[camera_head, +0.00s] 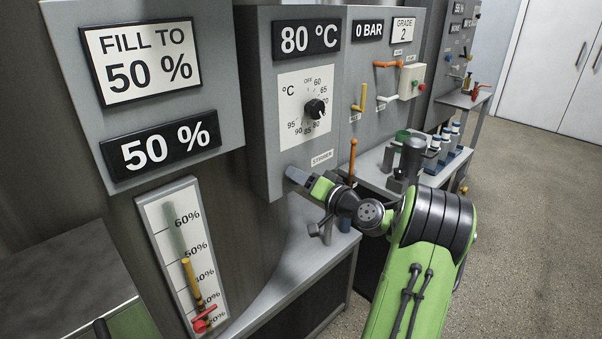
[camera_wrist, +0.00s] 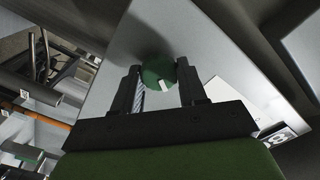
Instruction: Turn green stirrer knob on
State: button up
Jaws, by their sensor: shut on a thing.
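The green stirrer knob (camera_wrist: 156,71) is round with a white pointer mark and sits on a grey panel face. In the wrist view it lies between the two dark fingers of my gripper (camera_wrist: 160,84), which is shut on it. The white mark points toward the lower right in that picture. In the head view my gripper (camera_head: 298,177) is against the lower part of the grey control box (camera_head: 259,140), just below the "STIRRER" label (camera_head: 322,157). The knob itself is hidden there behind my gripper.
The black temperature dial (camera_head: 316,108) is above, under the 80 °C display (camera_head: 306,38). A yellow lever (camera_head: 360,98) and an orange-handled lever (camera_head: 352,160) stand to the right. A grey bench (camera_head: 300,262) runs below. The floor (camera_head: 530,220) at right is clear.

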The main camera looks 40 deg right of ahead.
jog(key=m+p, duration=0.3)
jog(key=m, duration=0.2)
jog(key=shift+f+m+p, duration=0.1)
jog(key=shift+m+p, duration=0.2)
jog(key=shift+m, duration=0.1)
dwell(0.3)
jog(key=o, duration=1.1)
jog(key=shift+c, duration=0.2)
jog(key=shift+s, duration=0.1)
jog(key=s, duration=1.5)
jog(key=shift+s+d, duration=0.25)
jog(key=shift+s, duration=0.05)
